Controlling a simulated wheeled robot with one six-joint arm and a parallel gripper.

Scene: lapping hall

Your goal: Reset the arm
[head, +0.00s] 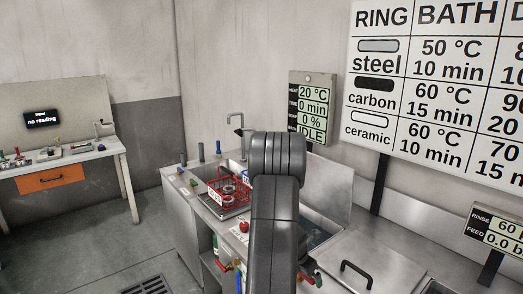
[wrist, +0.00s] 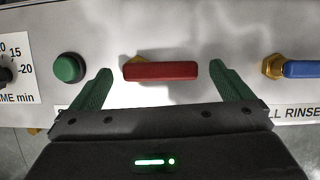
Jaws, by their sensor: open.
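My gripper (wrist: 160,72) is open in the wrist view, with one green finger at each end of a red lever handle (wrist: 160,71). The handle lies level across the gap, on a brass fitting at its left end, and nothing is clamped. I cannot tell how far the fingertips stand from the panel. In the head view my arm (head: 276,205) reaches forward over the steel sink counter; the gripper itself is hidden there.
A green button (wrist: 68,68) and a blue-handled valve (wrist: 300,69) flank the red handle on the panel. On the counter sit a red wire basket (head: 228,188) and a tap (head: 236,120). A lidded steel tank (head: 395,270) is at right. Open floor lies left.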

